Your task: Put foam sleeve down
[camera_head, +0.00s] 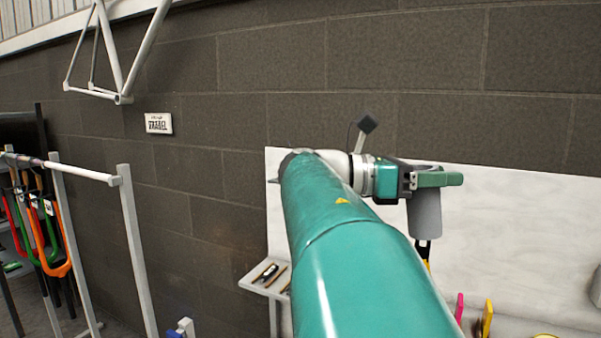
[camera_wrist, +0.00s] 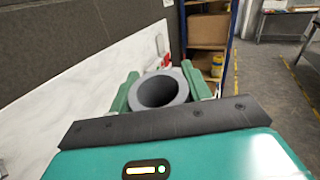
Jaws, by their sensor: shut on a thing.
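The foam sleeve (camera_head: 424,216) is a grey, hollow tube. My gripper (camera_head: 437,180), with green fingers, is shut on it near its upper end. The sleeve hangs upright below the fingers, in front of the white board. In the wrist view the sleeve (camera_wrist: 160,91) shows its round open top between the two green fingers of my gripper (camera_wrist: 161,92). Its lower end is hidden in the wrist view. In the head view a dark and yellow object (camera_head: 425,250) shows just below the sleeve; I cannot tell whether they touch.
A white board (camera_head: 520,235) stands against the dark block wall. A small shelf (camera_head: 262,284) with tools is left of my arm. Pink (camera_head: 459,308) and yellow (camera_head: 487,318) items are at lower right. A white rack (camera_head: 133,240) stands left. Shelving with boxes (camera_wrist: 207,31) is beyond the gripper.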

